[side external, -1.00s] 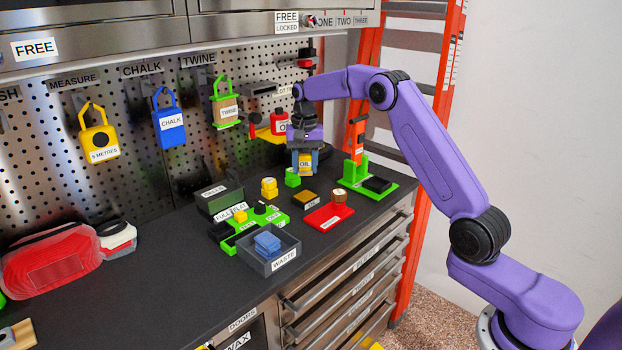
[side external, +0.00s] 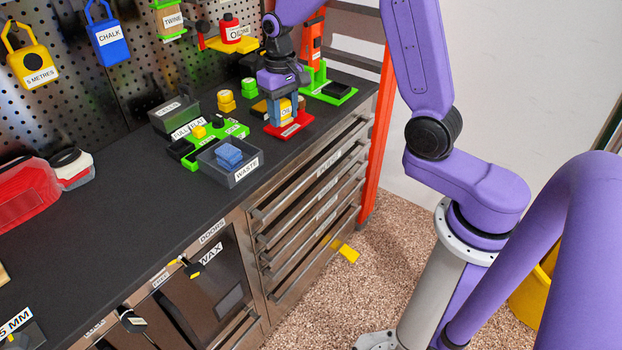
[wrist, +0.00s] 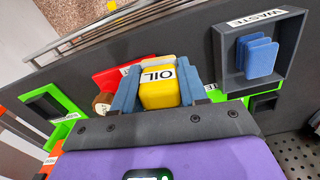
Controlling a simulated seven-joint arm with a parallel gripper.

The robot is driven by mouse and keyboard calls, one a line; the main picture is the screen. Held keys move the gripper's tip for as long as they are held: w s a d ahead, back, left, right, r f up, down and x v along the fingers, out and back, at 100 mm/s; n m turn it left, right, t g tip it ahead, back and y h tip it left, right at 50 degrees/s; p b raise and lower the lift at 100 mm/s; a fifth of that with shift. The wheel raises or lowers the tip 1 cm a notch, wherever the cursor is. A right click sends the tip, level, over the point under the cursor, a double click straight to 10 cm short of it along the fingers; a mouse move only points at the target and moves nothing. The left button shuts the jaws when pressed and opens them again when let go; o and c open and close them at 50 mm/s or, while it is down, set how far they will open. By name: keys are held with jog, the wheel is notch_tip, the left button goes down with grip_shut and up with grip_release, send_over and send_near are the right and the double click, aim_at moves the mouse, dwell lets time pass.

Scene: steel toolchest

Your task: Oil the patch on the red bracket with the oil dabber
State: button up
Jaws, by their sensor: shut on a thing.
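My gripper (side external: 285,117) is shut on the oil dabber (side external: 286,109), a yellow block labelled OIL. The dabber (wrist: 158,92) shows between my blue fingers in the wrist view. The red bracket (side external: 283,131) is a flat red plate with a white label on the bench. My gripper and the dabber are over it in the side view and hide much of it. Part of the bracket (wrist: 108,76) shows beside my fingers in the wrist view, near a brown round piece (wrist: 103,103). I cannot see the patch, nor tell whether the dabber touches the bracket.
A grey WASTE tray (side external: 246,173) with blue blocks stands to the left of the bracket. A green holder (side external: 233,130), yellow blocks (side external: 226,101) and a dark box (side external: 175,113) are behind it. A green stand (side external: 334,91) is at the right.

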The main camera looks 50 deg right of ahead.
jog(key=s+a+f+n, duration=0.1)
jog(key=s, duration=0.4)
jog(key=m, duration=1.8)
send_near(288, 131)
jog(key=shift+d+f, duration=0.15)
jog(key=shift+f, duration=1.15)
jog(key=shift+d+f, duration=0.15)
jog(key=shift+f, duration=1.15)
jog(key=shift+w+f, duration=0.25)
jog(key=shift+f, duration=0.65)
jog(key=shift+w, duration=0.8)
jog(key=shift+c, duration=0.4)
jog(key=shift+w, duration=2.1)
jog(key=shift+s, duration=3.1)
jog(key=shift+s+a, duration=0.1)
jog(key=shift+a, duration=0.15)
jog(key=shift+w, duration=3.25)
jog(key=shift+s, duration=3.25)
notch_tip(288, 131, up, 8)
jog(key=shift+r, duration=0.15)
